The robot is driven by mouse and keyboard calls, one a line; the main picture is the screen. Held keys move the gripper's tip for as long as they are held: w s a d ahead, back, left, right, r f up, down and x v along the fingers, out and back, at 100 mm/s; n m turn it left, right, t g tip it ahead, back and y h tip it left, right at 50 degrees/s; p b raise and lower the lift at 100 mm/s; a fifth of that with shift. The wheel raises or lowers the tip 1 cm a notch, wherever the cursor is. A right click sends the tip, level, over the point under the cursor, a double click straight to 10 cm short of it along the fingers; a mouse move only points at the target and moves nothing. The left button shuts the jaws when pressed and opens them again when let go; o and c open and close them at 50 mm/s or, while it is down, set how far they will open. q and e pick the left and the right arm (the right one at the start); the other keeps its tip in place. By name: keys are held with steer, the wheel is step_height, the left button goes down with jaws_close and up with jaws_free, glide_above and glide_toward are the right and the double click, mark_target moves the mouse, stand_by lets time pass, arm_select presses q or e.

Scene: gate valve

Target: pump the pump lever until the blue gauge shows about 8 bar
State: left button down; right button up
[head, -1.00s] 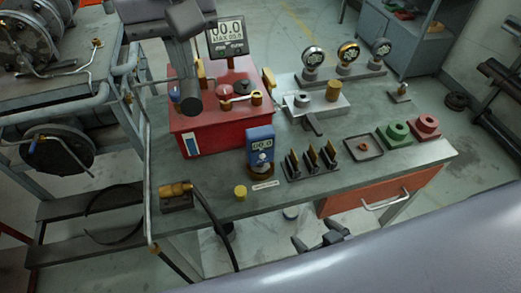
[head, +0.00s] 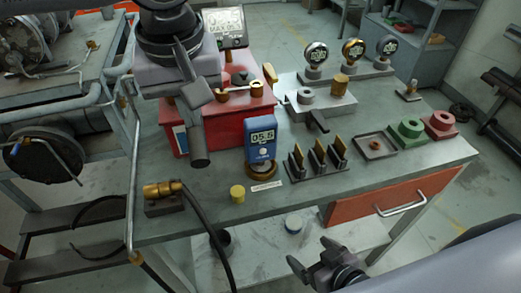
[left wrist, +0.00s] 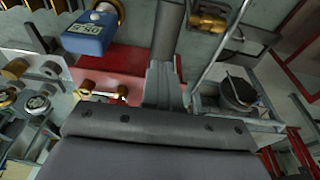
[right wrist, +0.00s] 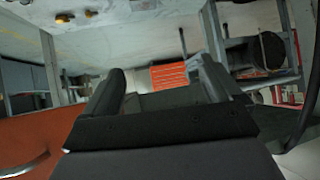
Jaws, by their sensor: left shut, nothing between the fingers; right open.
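The blue gauge (head: 261,142) stands upright on the table in front of the red pump box (head: 232,128); its display reads about 05.6. It also shows upside down in the left wrist view (left wrist: 88,36). The dark grey pump lever (head: 199,142) slopes down in front of the box's left part. My left gripper (head: 196,88) is shut and empty at the lever's upper part; I cannot tell whether they touch. In the left wrist view a grey bar (left wrist: 169,30) runs beyond its fingers. My right gripper (head: 318,262) is open and empty, low before the table's front edge.
A brass fitting with a black hose (head: 163,190) lies at the table's left front. A yellow cap (head: 237,193), a slotted black rack (head: 316,160), a small tray (head: 374,146) and green and red blocks (head: 408,130) stand along the front. Three round gauges (head: 354,50) stand behind.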

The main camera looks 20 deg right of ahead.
arm_select(q)
steer(key=shift+r, duration=0.1)
arm_select(e)
steer(key=shift+w+r, duration=0.1)
steer(key=shift+r, duration=0.05)
arm_select(q)
steer(key=shift+r, duration=0.2)
step_height(320, 180, up, 12)
steer(key=p, duration=1)
steer(key=shift+r, duration=0.2)
arm_select(e)
step_height(320, 180, up, 8)
steer(key=s+d, duration=0.1)
steer(key=shift+d+f, duration=0.15)
steer(key=shift+f, duration=0.05)
